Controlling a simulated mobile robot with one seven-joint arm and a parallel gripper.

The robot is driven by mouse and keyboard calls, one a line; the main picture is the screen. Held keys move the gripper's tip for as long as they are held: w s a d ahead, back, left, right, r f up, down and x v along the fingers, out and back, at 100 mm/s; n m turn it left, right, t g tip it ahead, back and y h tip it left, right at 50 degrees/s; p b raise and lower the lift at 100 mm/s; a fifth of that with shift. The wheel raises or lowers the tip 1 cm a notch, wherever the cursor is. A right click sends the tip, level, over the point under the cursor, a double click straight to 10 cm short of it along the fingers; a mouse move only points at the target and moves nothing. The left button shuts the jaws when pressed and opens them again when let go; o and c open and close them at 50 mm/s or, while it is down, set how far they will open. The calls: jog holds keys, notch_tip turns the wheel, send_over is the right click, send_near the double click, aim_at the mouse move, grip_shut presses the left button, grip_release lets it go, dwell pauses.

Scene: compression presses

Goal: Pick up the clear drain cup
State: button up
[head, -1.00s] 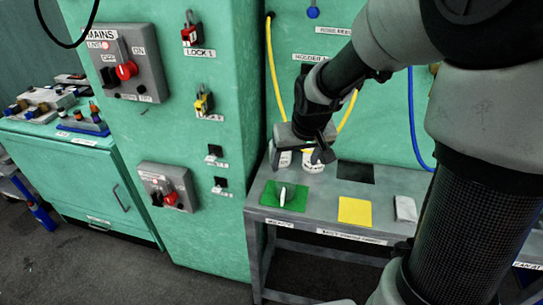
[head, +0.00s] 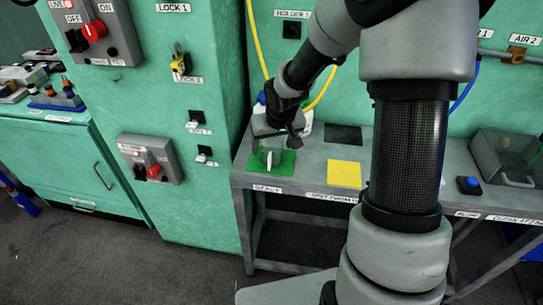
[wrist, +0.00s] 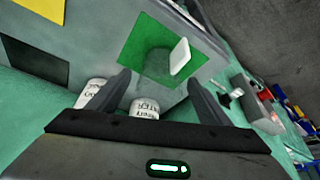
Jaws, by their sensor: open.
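The clear drain cup (wrist: 158,62) stands on a green mat (wrist: 137,48) in the wrist view; it is see-through and faint, with a white handle-like tab (wrist: 180,57) on its right side. In the head view the white tab (head: 269,160) shows on the green mat (head: 287,165), while the clear wall is hard to make out. My gripper (head: 275,146) is open and empty, just above the back of the mat. In the wrist view its fingers (wrist: 158,80) are spread, with the cup beyond the tips and between their lines. I cannot see any contact.
White labelled containers (wrist: 145,108) stand close by the fingers. A yellow mat (head: 344,174) and a dark mat (head: 343,135) lie to the right on the grey bench (head: 310,170). A clear bin (head: 505,155) stands far right. The green cabinet (head: 190,100) rises left of the bench.

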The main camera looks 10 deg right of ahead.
jog(key=c, duration=1.1)
